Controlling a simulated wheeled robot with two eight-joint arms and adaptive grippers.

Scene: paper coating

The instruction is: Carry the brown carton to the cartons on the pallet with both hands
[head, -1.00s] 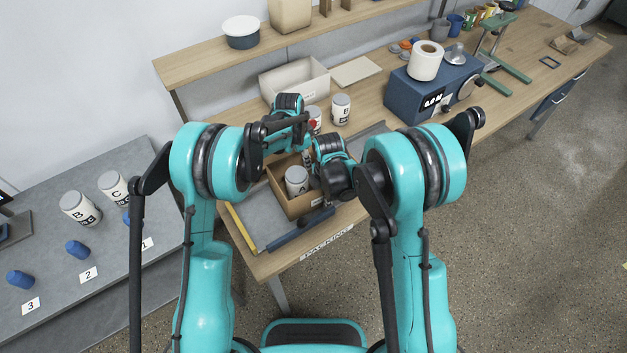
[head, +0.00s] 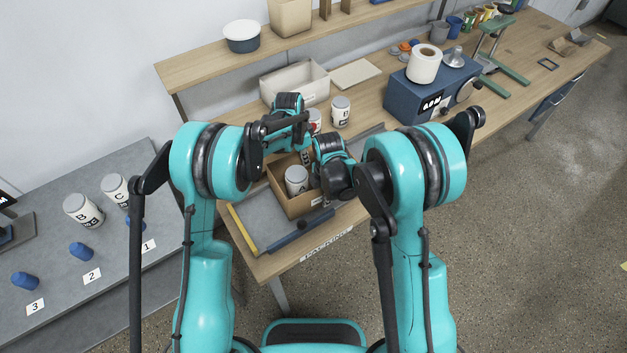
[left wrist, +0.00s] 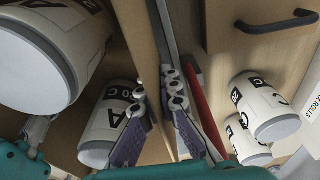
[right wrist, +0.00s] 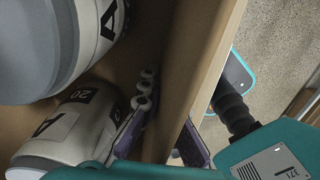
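The brown carton (head: 304,207) is open-topped at the packing end of the wooden bench and holds white cans (head: 296,178) with grey ends. My left gripper (left wrist: 160,112) has one finger inside and one outside a carton wall, closed against it. My right gripper (right wrist: 166,118) pinches the opposite wall in the same way, its outer finger partly hidden by the wall. In the head view my arms cover the far part of the carton and both gripper tips. I cannot tell whether the carton is clear of the bench. No pallet or other brown cartons are visible.
A grey sheet with a blue bar (head: 300,233) lies by the carton. White cans (head: 340,111), a cream bin (head: 296,82) and a blue machine (head: 430,90) stand behind. A grey table (head: 60,265) is at left. Open floor (head: 530,230) is at right.

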